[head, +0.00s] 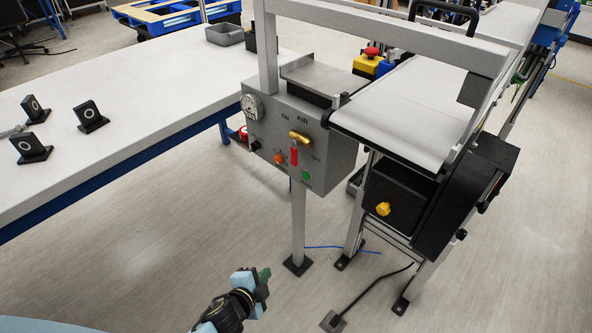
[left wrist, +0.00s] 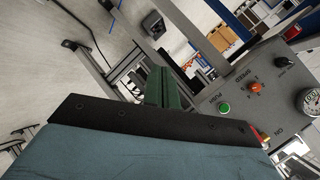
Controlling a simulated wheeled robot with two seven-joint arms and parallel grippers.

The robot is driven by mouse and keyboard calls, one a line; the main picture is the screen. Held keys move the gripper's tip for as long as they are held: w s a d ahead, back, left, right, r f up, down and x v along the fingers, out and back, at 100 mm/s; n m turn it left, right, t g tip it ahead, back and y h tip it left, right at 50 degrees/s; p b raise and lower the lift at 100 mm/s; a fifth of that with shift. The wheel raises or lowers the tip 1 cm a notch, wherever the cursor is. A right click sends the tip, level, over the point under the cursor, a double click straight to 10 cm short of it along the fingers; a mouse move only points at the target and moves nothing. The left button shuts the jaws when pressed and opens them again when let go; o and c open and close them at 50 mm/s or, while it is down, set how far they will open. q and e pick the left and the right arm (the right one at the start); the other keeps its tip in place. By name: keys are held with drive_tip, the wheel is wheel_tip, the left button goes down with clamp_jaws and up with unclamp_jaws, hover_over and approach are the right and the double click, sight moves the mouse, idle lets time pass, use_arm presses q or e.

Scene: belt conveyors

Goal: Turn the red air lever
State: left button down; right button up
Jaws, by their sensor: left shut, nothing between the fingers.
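The red air lever (head: 294,157) hangs down from a brass valve (head: 300,138) on the front of a grey control box (head: 340,155), below the printed word AIR. In the left wrist view a small red piece (left wrist: 258,132), likely the lever, shows at the edge of my gripper body, mostly hidden. My left gripper (head: 265,274) is below and in front of the box in the head view, well apart from the lever. Its green fingers (left wrist: 159,88) are shut with nothing between them. My right gripper is not in view.
The box carries a gauge (head: 251,107), an orange knob (head: 279,158) and a green button (head: 306,176). A post (head: 298,225) supports it. A belt conveyor (head: 410,105) stands at the right, a white table (head: 130,100) at the left. Open floor lies in front.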

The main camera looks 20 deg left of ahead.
sight(294, 153)
use_arm(q)
drive_tip(key=w+d+r+m+t+h, duration=0.1)
drive_tip(key=w+d+r+m+t, duration=0.1)
drive_tip(key=r, duration=0.6)
drive_tip(key=w+d+r+m+t, duration=0.1)
drive_tip(key=w+r+m+t, duration=0.1)
drive_tip(key=r, duration=0.6)
drive_tip(key=w+d+r+m+t+h, duration=0.1)
drive_tip(key=w+d+r+m+t, duration=0.15)
drive_tip(key=r, duration=0.45)
drive_tip(key=w+a, duration=0.3)
drive_tip(key=w, duration=0.8)
drive_tip(key=shift+w+b, duration=0.2)
drive_tip(key=shift+b, duration=0.1)
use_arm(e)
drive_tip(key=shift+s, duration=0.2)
use_arm(q)
drive_tip(key=shift+a+b, duration=0.1)
drive_tip(key=shift+b, duration=0.3)
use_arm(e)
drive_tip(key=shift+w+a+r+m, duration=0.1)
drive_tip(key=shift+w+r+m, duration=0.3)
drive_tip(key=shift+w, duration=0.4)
